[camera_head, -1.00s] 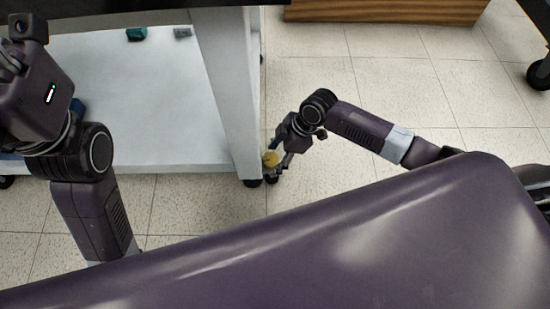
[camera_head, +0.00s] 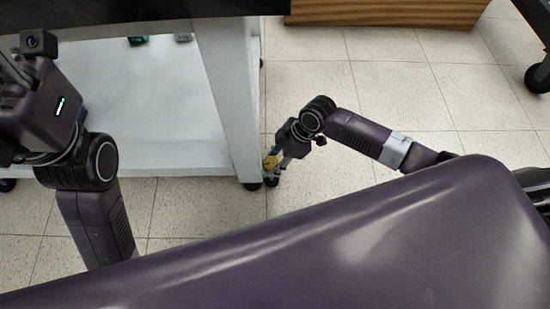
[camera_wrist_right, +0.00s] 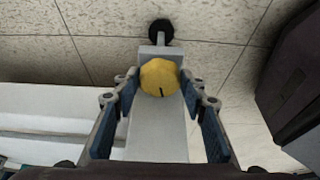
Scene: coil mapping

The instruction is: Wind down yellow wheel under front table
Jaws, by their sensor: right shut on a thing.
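The yellow wheel (camera_wrist_right: 160,77) sits at the foot of a white table leg (camera_wrist_right: 158,138), with a dark line on its face. The front table (camera_head: 130,110) has a white lower shelf and a dark top. In the head view my left arm is at the left, and its fingers cannot be made out.
A black foot (camera_wrist_right: 161,31) stands on the tiled floor beyond the wheel. A wooden piece of furniture (camera_head: 385,11) is at the back. A black caster (camera_head: 539,77) is at the far right. Free floor lies right of the table.

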